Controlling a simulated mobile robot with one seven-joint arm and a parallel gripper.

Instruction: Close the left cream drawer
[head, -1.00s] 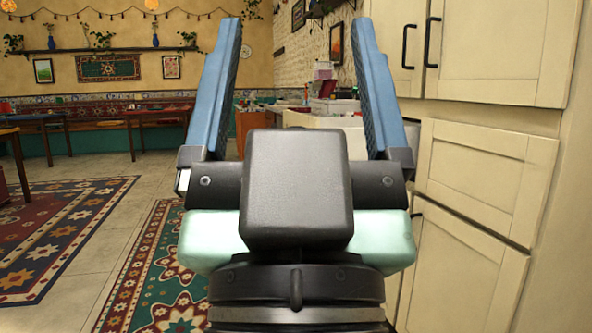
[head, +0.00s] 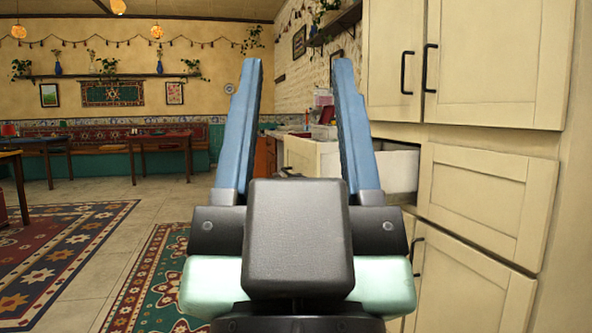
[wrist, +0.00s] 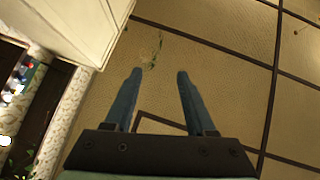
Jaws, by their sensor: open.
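The left cream drawer (head: 308,158) stands pulled out from the cabinet row on the right in the head view. Its cream front shows between my fingers, and its pale side (head: 398,170) shows right of them. My right finger hides part of it. My gripper (head: 298,78) is open and empty, with two blue fingers pointing up in the head view, in front of the drawer. I cannot tell whether the fingers touch the drawer.
Closed cream cupboard doors (head: 500,60) with black handles are at the upper right. A closed cream panel (head: 472,195) and a lower door (head: 465,285) are below. A patterned rug (head: 150,280) lies on the left. Tables (head: 160,143) stand farther back, with open tiled floor between.

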